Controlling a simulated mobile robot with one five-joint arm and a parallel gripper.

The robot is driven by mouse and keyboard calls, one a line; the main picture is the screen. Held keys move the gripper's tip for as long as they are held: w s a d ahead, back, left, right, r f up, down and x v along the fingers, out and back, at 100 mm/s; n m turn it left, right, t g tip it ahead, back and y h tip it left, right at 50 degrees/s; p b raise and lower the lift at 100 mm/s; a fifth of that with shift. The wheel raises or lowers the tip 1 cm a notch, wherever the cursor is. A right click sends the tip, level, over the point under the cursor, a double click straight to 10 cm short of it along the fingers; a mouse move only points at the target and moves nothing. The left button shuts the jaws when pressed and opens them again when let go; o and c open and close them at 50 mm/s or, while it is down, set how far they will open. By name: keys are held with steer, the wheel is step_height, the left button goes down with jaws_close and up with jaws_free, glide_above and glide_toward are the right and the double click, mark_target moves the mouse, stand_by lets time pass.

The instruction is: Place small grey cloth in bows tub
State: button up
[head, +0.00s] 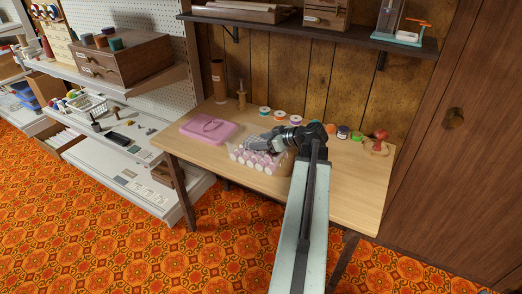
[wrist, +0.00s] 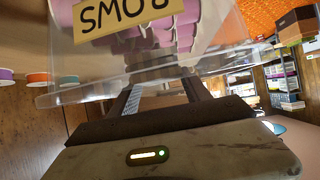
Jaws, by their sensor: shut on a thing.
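The bows tub (head: 258,162) is a clear box of pink-and-white bows on the wooden table. In the wrist view the tub (wrist: 215,52) fills the upper part, its tan label (wrist: 125,14) upside down. My gripper (head: 248,147) is at the tub's top. In the wrist view my gripper (wrist: 160,95) has its two dark fingers reaching to the tub's rim, spaced apart. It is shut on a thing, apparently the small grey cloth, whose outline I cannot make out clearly. How deep the fingertips sit in the tub is hidden.
A pink case (head: 208,129) lies left of the tub on the table (head: 345,190). Several thread spools (head: 280,115) stand along the back, with a red pincushion (head: 380,134) at the right. A shelf (head: 345,33) hangs above. The table's front right is clear.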

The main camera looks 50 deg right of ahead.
steer(key=shift+f+b, duration=0.3)
steer(key=shift+f, duration=0.65)
steer(key=shift+r+p, duration=0.25)
steer(key=shift+p, duration=0.05)
steer(key=shift+f, duration=0.2)
steer(key=o, duration=1.4)
steer(key=shift+r, duration=0.15)
steer(key=shift+r, duration=0.3)
steer(key=p+v, duration=0.5)
steer(key=v, duration=0.5)
steer(key=shift+s+r+p, duration=0.15)
steer(key=shift+s+p, duration=0.15)
steer(key=shift+s, duration=0.1)
steer(key=shift+s+d, duration=0.1)
steer(key=shift+s, duration=0.4)
